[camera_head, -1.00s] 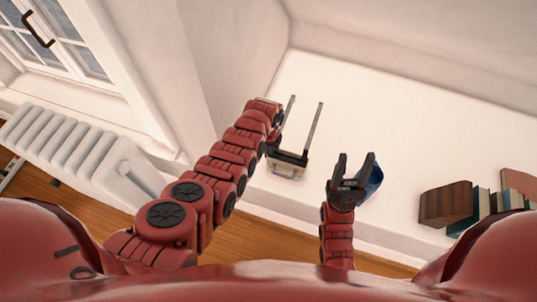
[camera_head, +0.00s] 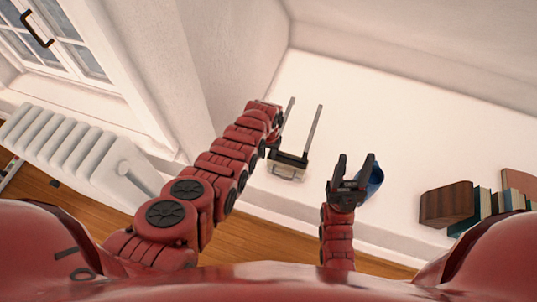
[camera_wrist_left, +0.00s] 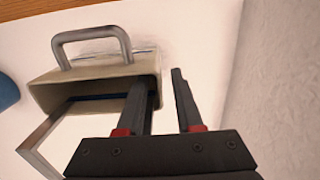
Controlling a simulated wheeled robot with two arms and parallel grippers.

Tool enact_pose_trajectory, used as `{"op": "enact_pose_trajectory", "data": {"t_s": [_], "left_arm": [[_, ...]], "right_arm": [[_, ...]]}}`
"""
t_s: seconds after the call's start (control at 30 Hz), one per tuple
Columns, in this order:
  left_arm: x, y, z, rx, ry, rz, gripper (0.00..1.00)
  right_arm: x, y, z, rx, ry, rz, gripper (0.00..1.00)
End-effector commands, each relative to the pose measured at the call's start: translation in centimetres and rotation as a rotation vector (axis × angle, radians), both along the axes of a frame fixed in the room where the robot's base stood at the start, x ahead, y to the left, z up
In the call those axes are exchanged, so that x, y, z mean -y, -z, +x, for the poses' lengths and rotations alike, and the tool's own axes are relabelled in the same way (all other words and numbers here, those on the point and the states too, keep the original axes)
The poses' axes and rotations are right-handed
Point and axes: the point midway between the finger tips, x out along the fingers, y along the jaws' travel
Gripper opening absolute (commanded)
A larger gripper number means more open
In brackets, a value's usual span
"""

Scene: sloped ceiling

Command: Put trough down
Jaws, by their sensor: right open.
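The trough (camera_head: 287,171) is a small beige box with a dark opening and a metal handle. It is at the white surface, left of centre, in the head view. In the left wrist view the trough (camera_wrist_left: 95,85) shows its looped handle on the far side. My left gripper (camera_wrist_left: 160,90) is beside it with its fingers apart, one in front of the opening and one outside the right wall; a gap shows between that wall and the outer finger. I cannot tell whether the trough rests fully. My right gripper (camera_head: 353,162) is open.
A blue object (camera_head: 375,182) is beside my right gripper, partly hidden. A brown wooden block (camera_head: 446,204) and several books (camera_head: 513,190) stand on the right. The white surface (camera_head: 410,130) is bare behind. A radiator (camera_head: 75,155) and walls bound the left.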

Motion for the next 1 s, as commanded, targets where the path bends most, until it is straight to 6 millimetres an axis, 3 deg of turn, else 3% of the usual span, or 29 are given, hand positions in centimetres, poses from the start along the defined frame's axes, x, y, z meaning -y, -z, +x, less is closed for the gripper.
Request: {"op": "enact_pose_trajectory", "data": {"t_s": [0.17, 0.37, 1.0], "left_arm": [[0.0, -0.9, 0.0, -0.002, 0.001, 0.001, 0.35], [0.0, -3.4, 0.2, 0.005, -0.001, -0.002, 0.35], [0.2, -11.6, 0.5, 0.002, 0.000, -0.001, 0.35]], "right_arm": [[0.0, -0.6, 0.0, 0.000, 0.000, 0.000, 0.50], [0.0, -1.6, 0.0, 0.000, 0.000, 0.000, 0.50], [0.0, -0.9, 0.0, 0.000, 0.000, 0.000, 0.50]]}}
